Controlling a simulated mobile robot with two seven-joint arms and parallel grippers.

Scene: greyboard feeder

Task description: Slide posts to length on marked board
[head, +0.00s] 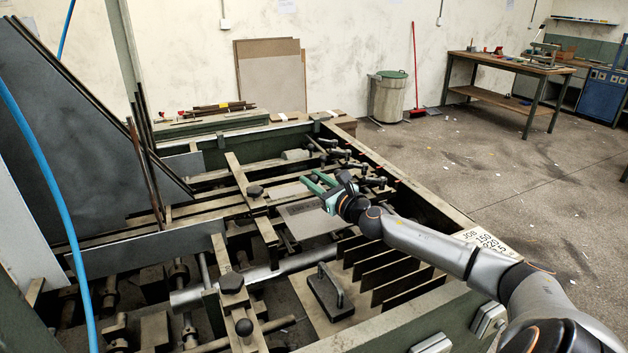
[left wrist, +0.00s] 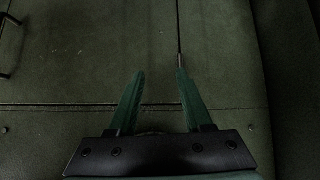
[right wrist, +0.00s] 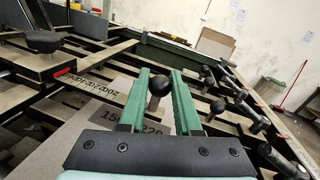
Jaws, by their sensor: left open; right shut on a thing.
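In the right wrist view my right gripper (right wrist: 158,82) is shut on a black ball-topped post (right wrist: 159,86), its green fingers on either side. In the head view this gripper (head: 318,186) is over the middle of the feeder frame and hides the post. The grey marked board (head: 312,218) lies below it; the right wrist view shows its printed numbers (right wrist: 128,122), partly hidden by my gripper. A rail with a number scale (right wrist: 95,88) runs beside the post, with a red pointer (right wrist: 64,71) farther left. My left gripper (left wrist: 160,100) is open and empty over a dark green surface.
Black-knobbed clamps (head: 365,165) crowd the frame's far right side. Upright plates (head: 380,272) and a black block with pegs (head: 330,290) stand nearer. A job card (head: 486,242) reading 150 and 220 lies on the right edge. The floor at right is largely clear.

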